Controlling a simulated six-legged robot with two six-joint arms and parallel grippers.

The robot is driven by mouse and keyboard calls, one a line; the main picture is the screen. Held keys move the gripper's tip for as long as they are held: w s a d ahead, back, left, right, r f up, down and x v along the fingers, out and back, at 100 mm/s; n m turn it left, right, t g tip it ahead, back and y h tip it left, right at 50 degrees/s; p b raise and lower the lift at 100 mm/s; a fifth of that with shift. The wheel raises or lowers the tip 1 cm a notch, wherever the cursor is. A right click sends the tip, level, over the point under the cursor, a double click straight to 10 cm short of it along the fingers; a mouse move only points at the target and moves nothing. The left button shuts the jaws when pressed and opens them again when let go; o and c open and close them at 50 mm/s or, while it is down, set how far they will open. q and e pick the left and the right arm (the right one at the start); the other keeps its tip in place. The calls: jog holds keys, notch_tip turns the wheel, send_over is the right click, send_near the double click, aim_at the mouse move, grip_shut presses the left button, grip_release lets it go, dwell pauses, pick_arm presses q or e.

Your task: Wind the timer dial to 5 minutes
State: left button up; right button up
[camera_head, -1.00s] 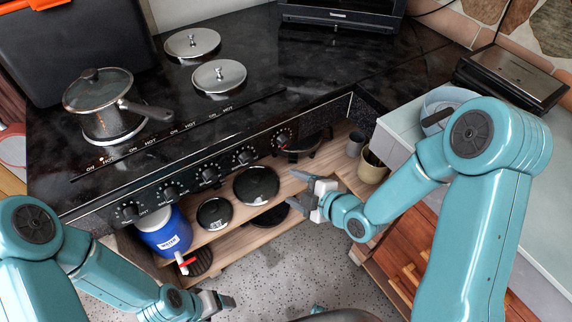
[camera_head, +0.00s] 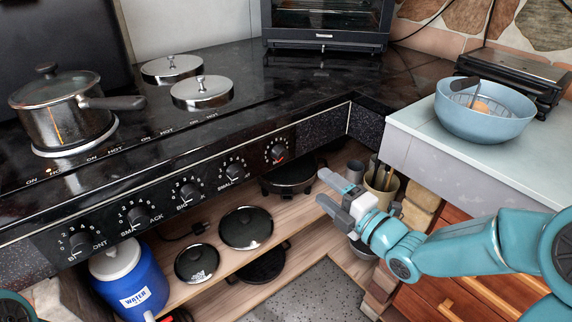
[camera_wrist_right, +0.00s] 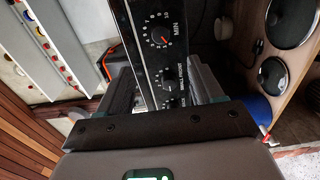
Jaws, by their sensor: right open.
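The timer dial (camera_head: 277,153) is the rightmost knob on the black stove front in the head view, dark with a red mark. In the right wrist view the timer dial (camera_wrist_right: 160,37) shows a ring of numbers, a red pointer and the word MIN. My right gripper (camera_head: 327,191) is open and empty, below and to the right of the dial and apart from it. In the wrist view its fingers (camera_wrist_right: 162,88) spread on either side of the panel, partly hidden by the gripper body. My left gripper is outside the head view.
Several other knobs (camera_head: 190,193) line the panel to the left. A pot (camera_head: 62,110) stands on the stove. A blue bowl (camera_head: 484,112) sits on the right counter.

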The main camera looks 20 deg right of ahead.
aim_at(283, 156)
jog(key=x, duration=1.4)
jog(key=shift+w+a+f, duration=0.1)
jog(key=c, duration=1.1)
